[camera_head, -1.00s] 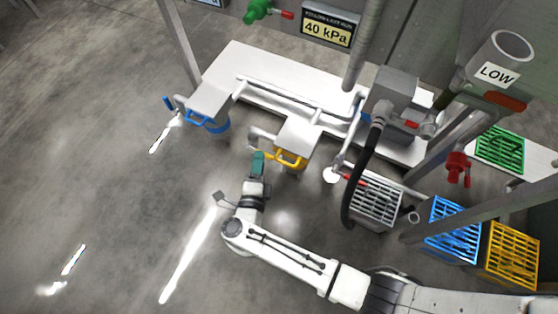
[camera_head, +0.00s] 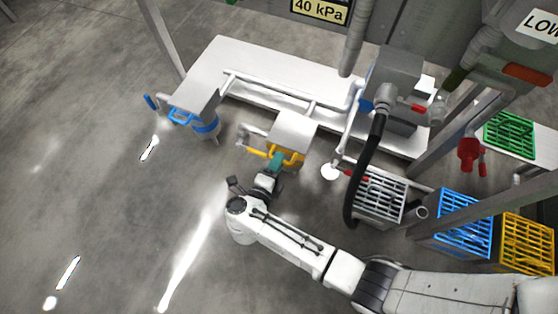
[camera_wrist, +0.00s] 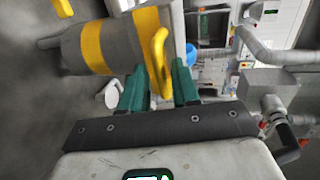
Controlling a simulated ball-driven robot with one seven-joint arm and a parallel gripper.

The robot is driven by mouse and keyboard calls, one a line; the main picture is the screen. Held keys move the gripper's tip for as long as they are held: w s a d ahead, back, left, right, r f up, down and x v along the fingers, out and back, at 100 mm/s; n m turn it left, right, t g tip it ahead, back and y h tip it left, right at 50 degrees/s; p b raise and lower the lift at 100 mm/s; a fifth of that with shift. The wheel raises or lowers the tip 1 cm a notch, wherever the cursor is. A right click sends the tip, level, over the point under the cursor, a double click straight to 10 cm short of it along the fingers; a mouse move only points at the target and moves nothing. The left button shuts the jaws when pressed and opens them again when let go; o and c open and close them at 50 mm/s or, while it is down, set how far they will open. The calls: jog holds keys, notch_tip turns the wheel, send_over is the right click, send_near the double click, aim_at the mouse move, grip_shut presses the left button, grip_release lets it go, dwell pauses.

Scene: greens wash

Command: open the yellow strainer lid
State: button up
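The yellow strainer (camera_head: 289,158) stands in front of the white bench, with a flat grey lid (camera_head: 294,130) lying over its top. A yellow handle (camera_head: 262,153) sticks out at the lid's front edge. In the wrist view, the yellow handle (camera_wrist: 158,52) reaches down between my green fingers, and the yellow-banded grey body (camera_wrist: 92,47) is at the left. My gripper (camera_head: 277,161) is at the handle from the front; in the wrist view, my gripper (camera_wrist: 160,75) has its fingers apart on either side of the handle. I cannot tell whether either finger touches it.
A blue strainer (camera_head: 207,126) with a grey lid stands to the left. A pump (camera_head: 391,75) with a black hose (camera_head: 363,170) is to the right. Grey, blue (camera_head: 463,222) and yellow (camera_head: 526,245) crates stand further right. The floor at the left is clear.

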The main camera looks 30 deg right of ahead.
jog(key=shift+x, duration=0.85)
grip_shut()
